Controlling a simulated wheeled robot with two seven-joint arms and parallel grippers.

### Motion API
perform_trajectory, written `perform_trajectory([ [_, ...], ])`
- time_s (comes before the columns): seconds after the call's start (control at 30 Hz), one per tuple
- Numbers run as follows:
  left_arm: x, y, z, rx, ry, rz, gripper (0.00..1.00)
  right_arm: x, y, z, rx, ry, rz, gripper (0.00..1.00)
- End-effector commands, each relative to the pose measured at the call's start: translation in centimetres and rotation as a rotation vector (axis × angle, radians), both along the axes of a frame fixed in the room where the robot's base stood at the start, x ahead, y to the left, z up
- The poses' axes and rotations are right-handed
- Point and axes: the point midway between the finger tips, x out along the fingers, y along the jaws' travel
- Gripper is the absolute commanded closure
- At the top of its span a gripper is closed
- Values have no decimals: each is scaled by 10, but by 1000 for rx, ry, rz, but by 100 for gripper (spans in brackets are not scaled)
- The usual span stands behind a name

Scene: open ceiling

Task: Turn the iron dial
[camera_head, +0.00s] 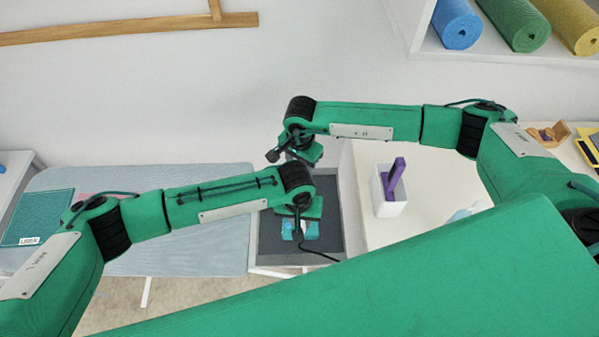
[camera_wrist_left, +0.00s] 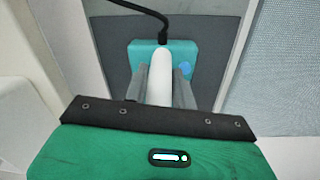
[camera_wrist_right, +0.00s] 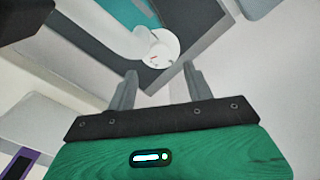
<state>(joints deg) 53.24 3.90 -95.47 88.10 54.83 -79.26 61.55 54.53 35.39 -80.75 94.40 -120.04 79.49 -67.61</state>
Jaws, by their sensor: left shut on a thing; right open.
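The iron is teal with a white handle and a black cord. In the head view the iron (camera_head: 310,230) lies in a grey-floored recess, partly hidden by my left gripper (camera_head: 298,218). In the left wrist view my left gripper (camera_wrist_left: 160,92) is shut on the iron's white handle (camera_wrist_left: 158,68); a blue round spot (camera_wrist_left: 184,70) shows on the teal body. In the right wrist view a white round disc with small red marks (camera_wrist_right: 160,47) shows at the end of the white part. My right gripper (camera_wrist_right: 160,68) is open and empty, its fingertips pointing toward the disc.
The recess has pale rims (camera_head: 338,205). A grey-blue ironing-board-like surface (camera_head: 185,250) lies to the left. A white table (camera_head: 385,235) at right bears a white box (camera_head: 388,208) with a purple object (camera_head: 395,178). Rolled mats (camera_head: 455,25) lie on a shelf above.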

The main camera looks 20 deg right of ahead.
Motion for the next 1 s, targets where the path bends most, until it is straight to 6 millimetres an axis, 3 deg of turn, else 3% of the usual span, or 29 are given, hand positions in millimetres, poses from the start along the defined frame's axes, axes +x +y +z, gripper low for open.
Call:
perform_trajectory([
  [0.1, 0, -1, 0, -2, 0, -2, 100, 0, -1, 25, 0, -3, 1, 48],
  [0.3, 0, -1, 0, -2, 0, -2, 100, 0, -1, 49, 0, -1, 0, 48],
  [0.77, 0, -1, 1, -2, 0, -2, 100, -1, -1, 53, 0, 1, 13, 48],
  [1.0, 0, -1, 1, -2, 0, -2, 100, 0, -2, 53, -1, 1, 197, 48],
])
